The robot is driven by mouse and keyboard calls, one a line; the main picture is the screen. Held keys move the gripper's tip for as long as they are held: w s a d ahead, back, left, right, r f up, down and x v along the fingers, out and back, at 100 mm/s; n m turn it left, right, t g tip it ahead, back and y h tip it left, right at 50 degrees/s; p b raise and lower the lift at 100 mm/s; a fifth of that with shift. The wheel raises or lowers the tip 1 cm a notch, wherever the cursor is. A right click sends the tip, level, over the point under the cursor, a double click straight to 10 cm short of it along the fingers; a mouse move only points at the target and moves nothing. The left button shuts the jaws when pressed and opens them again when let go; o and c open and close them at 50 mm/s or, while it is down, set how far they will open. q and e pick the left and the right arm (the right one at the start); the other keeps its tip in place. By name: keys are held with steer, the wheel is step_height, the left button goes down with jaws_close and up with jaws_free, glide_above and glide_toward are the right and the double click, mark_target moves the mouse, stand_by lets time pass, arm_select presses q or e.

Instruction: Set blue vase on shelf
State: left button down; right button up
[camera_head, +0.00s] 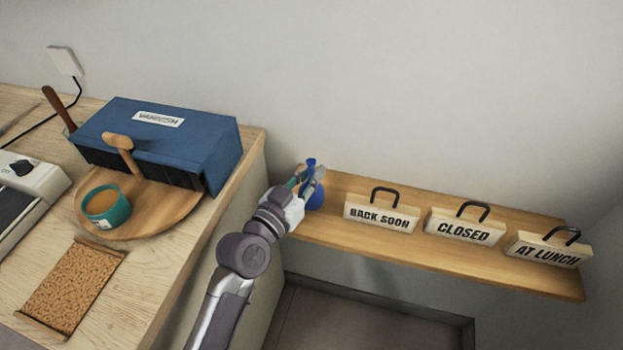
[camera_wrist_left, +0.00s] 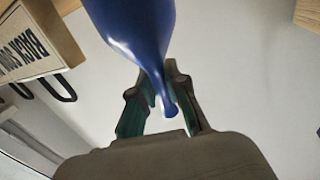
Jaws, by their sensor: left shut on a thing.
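The blue vase (camera_head: 316,197) is at the left end of the wooden shelf (camera_head: 400,250), left of the signs. Its neck is between the fingers of my left gripper (camera_head: 311,178), which is shut on it. In the left wrist view the vase (camera_wrist_left: 135,28) shows with its wide body at the top and its narrow neck between the fingers of my gripper (camera_wrist_left: 163,100). My arm hides part of the vase's base, so I cannot tell whether it touches the shelf. My right gripper is not in view.
Three signs stand on the shelf: "BACK SOON" (camera_head: 381,214), "CLOSED" (camera_head: 464,228) and "AT LUNCH" (camera_head: 546,250).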

arm_select(q)
steer(key=shift+f, duration=0.65)
steer(key=shift+f, duration=0.1)
steer(key=c, duration=1.2)
jaws_free()
